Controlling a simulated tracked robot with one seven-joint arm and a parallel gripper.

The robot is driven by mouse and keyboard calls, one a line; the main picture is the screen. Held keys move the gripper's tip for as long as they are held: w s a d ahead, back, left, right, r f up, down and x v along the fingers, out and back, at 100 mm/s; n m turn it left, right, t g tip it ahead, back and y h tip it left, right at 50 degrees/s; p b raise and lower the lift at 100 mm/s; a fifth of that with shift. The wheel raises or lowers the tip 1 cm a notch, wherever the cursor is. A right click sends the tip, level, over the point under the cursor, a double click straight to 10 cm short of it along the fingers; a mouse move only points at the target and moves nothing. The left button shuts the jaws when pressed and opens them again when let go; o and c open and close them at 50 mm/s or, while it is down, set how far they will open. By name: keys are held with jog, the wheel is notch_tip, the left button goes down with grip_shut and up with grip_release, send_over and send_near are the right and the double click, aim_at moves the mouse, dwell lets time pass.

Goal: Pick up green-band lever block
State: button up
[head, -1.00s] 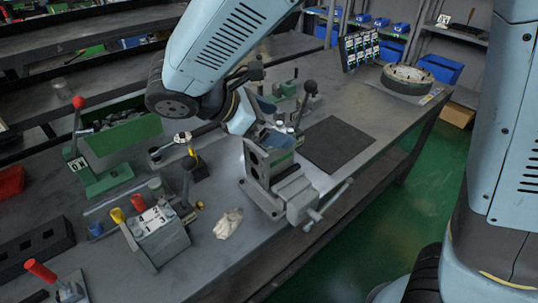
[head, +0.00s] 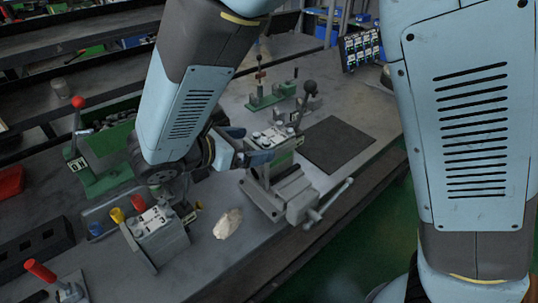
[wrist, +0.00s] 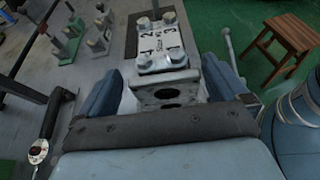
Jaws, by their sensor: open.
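The green-band lever block (head: 284,157) sits upright in the grey vise (head: 298,200) near the bench's front edge. It has a pale top plate with bolts and a green strip on its side. A black-knobbed lever (head: 309,88) rises at its far side; I cannot tell where it joins. My gripper (head: 246,146) is open, level with the block's upper part and coming from its left. In the wrist view the block's numbered top plate (wrist: 163,47) shows ahead between the spread fingers (wrist: 160,80). Whether either finger touches the block is unclear.
A grey valve block (head: 160,235) with coloured knobs stands at front left, beside a crumpled pale cloth (head: 228,223). A green red-knobbed lever stand (head: 95,178) is farther left. The dark mat (head: 338,145) behind the vise is clear. A wooden stool (wrist: 290,45) stands on the floor.

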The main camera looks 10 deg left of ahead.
aim_at(269, 142)
jog(key=shift+x, duration=3.15)
jog(key=c, duration=1.7)
